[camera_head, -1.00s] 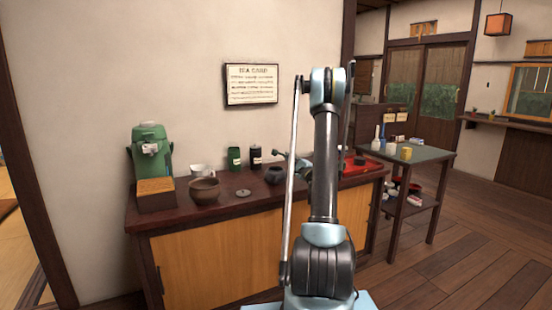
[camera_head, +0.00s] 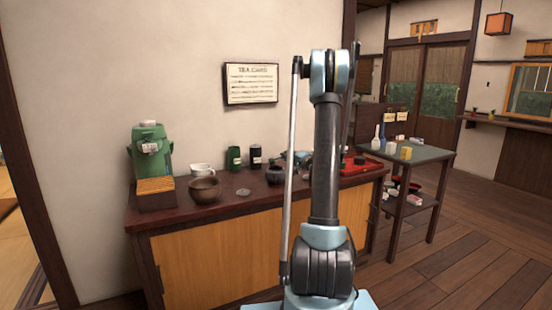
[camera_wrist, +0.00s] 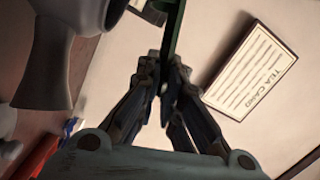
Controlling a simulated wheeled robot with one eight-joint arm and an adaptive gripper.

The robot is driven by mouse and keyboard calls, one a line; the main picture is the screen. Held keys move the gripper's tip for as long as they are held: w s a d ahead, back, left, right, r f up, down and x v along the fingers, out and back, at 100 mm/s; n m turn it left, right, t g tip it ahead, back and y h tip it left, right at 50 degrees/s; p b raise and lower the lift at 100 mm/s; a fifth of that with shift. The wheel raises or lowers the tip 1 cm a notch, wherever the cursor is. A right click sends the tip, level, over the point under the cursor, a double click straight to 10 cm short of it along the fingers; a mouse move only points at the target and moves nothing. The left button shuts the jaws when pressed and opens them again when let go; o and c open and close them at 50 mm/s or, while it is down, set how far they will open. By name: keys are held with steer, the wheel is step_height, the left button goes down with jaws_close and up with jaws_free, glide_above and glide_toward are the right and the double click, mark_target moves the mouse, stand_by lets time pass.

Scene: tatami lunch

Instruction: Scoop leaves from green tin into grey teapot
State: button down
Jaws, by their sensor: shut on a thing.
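The green tin (camera_head: 234,158) stands upright near the wall on the counter in the head view. The dark grey teapot (camera_head: 275,174) is on the counter to its right and nearer. In the wrist view the teapot (camera_wrist: 55,60) shows at the upper left, large and cut off. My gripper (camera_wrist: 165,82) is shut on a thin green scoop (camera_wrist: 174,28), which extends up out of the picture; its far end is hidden. In the head view my gripper is near the teapot, largely hidden by my arm. I cannot tell whether the scoop carries leaves.
A white cup (camera_head: 202,169), brown bowl (camera_head: 204,190), flat grey disc (camera_head: 243,192) and green dispenser (camera_head: 152,155) are on the counter's left. A red tray (camera_head: 362,168) lies right. The front middle counter is clear.

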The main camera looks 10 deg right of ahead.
steer(key=shift+a+r+n+g+h+p, duration=0.35)
steer(key=shift+a+r+n+g, duration=0.2)
steer(key=shift+n, duration=0.45)
steer(key=shift+a+r+n+g+h+p, duration=0.25)
steer(key=shift+a+r+n+h+p, duration=0.25)
steer(key=shift+a+n, duration=0.55)
steer(key=shift+s+a+r+n+h, duration=0.15)
steer(key=shift+a+r+n, duration=0.1)
steer(key=shift+r+n, duration=0.2)
steer(key=shift+w+a+r+n+h, duration=0.1)
steer(key=shift+a+r+n, duration=0.2)
steer(key=shift+r, duration=0.2)
steer(key=shift+s+a+r+n+g+h+p, duration=0.1)
steer(key=shift+a+n+g+h+p, duration=0.15)
steer(key=shift+a, duration=0.35)
steer(key=shift+a+r+n+g+h+p, duration=0.1)
steer(key=shift+a+n+g+h+p, duration=0.1)
steer(key=shift+a+n, duration=0.25)
steer(key=a+f+n+h+p, duration=0.2)
steer(key=a+n+p, duration=0.1)
steer(key=a, duration=0.5)
steer(key=shift+s+a+n+h+p, duration=0.25)
steer(key=shift+a+n+h+p, duration=0.05)
steer(key=shift+h+p, duration=0.05)
steer(key=shift+a, duration=0.1)
steer(key=shift+s, duration=0.1)
